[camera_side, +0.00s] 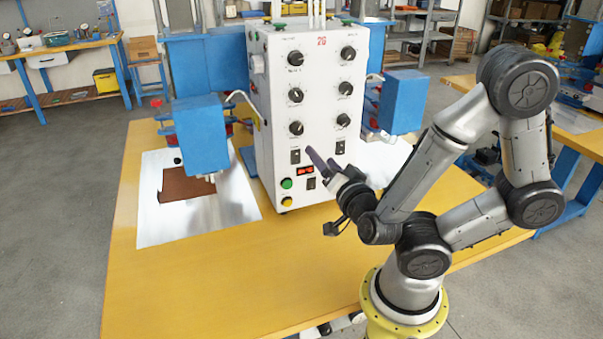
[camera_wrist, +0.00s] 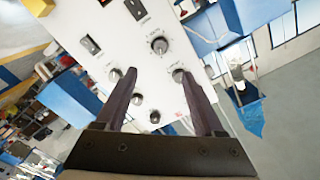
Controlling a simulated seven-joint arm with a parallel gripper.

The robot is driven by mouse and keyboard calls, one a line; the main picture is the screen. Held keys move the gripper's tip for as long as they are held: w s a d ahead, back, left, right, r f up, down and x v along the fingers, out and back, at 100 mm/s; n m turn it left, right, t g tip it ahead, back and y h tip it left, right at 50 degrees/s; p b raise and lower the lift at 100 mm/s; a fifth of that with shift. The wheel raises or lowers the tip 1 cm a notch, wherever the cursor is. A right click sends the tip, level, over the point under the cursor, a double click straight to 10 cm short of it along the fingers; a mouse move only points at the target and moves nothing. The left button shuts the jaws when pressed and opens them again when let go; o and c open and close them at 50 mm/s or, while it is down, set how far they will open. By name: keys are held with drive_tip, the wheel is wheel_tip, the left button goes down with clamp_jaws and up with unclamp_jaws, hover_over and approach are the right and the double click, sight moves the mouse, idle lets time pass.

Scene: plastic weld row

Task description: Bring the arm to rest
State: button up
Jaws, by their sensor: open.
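My gripper (camera_side: 323,162) is in front of the lower right part of the white control panel (camera_side: 318,112) in the side view. Its dark fingers point up and toward the panel. In the wrist view my gripper (camera_wrist: 155,74) has its two fingers apart with nothing between them. The panel's knobs and switches (camera_wrist: 159,45) show beyond the fingertips, tilted in the picture. I cannot tell whether a fingertip touches the panel.
The panel stands on a yellow table (camera_side: 200,285) between blue welding heads (camera_side: 199,135). A brown piece (camera_side: 185,186) lies on a silver plate (camera_side: 155,222) at left. The table's front is clear. Other benches (camera_side: 70,50) stand behind.

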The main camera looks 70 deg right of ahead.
drive_tip(key=w+a+r+t+y, duration=0.2)
drive_tip(key=w+r, duration=0.3)
drive_tip(key=r, duration=0.3)
drive_tip(key=w+a+r+n+y, duration=0.2)
drive_tip(key=a+r+n+y, duration=0.2)
drive_tip(key=a+n+y, duration=0.5)
drive_tip(key=s+a+f+n+g+y, duration=0.1)
drive_tip(key=s+f+n+g, duration=0.2)
drive_tip(key=s, duration=0.3)
drive_tip(key=s+a+f+n+g, duration=0.1)
drive_tip(key=s+f+n+g, duration=0.3)
drive_tip(key=s+f+g, duration=0.1)
drive_tip(key=shift+s+a+n+g+y, duration=0.35)
drive_tip(key=shift+s+g, duration=0.25)
drive_tip(key=shift+s, duration=0.65)
